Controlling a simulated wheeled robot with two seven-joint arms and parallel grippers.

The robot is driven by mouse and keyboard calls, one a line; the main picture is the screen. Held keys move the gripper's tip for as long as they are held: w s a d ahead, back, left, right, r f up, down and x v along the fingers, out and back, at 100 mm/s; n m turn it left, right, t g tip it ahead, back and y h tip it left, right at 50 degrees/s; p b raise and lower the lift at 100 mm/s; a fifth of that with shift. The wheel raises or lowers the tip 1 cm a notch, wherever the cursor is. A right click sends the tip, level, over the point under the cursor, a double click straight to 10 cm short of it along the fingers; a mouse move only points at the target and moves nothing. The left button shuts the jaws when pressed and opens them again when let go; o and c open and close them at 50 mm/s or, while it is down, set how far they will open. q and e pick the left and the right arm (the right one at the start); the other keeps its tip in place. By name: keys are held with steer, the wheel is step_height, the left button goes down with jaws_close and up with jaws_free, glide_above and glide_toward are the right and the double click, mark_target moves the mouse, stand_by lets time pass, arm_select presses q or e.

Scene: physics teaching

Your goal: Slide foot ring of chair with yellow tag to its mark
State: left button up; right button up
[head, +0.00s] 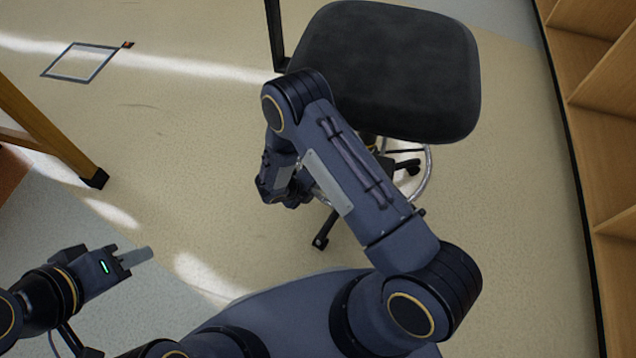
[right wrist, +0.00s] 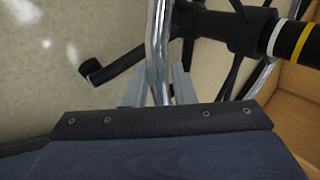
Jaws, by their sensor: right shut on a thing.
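The black-seated chair (head: 400,75) stands ahead of me, with its chrome foot ring (head: 428,175) below the seat. In the right wrist view the foot ring (right wrist: 157,45) passes between the fingers of my right gripper (right wrist: 158,88), which is shut on it. The dark chair column (right wrist: 290,40) carries a white band (right wrist: 277,40) and a yellow band (right wrist: 302,42). The ring's dark hub (right wrist: 240,30) is left of the white band in that picture. My right arm hides much of the column in the head view. My left gripper (head: 140,258) is away at lower left, apparently empty, its finger gap unclear.
A wooden shelf unit (head: 600,130) stands along the right side. A wooden table leg (head: 50,135) is at the left. A grey square outline (head: 80,62) lies on the floor at the upper left. The floor left of the chair is clear.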

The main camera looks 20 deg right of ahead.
steer(key=shift+w+a+r+p, duration=0.1)
steer(key=shift+a+r+p, duration=0.05)
steer(key=shift+r+p, duration=0.95)
steer(key=shift+w+a+r+p, duration=0.1)
steer(key=shift+r+p, duration=0.55)
steer(key=shift+r, duration=0.85)
steer(key=o, duration=0.8)
steer(key=shift+o, duration=1.3)
steer(key=shift+s+d, duration=0.1)
steer(key=shift+d+f, duration=0.1)
steer(key=shift+c, duration=0.8)
steer(key=p+v, duration=0.4)
steer(key=v, duration=0.4)
steer(key=shift+p, duration=0.35)
steer(key=shift+s, duration=0.1)
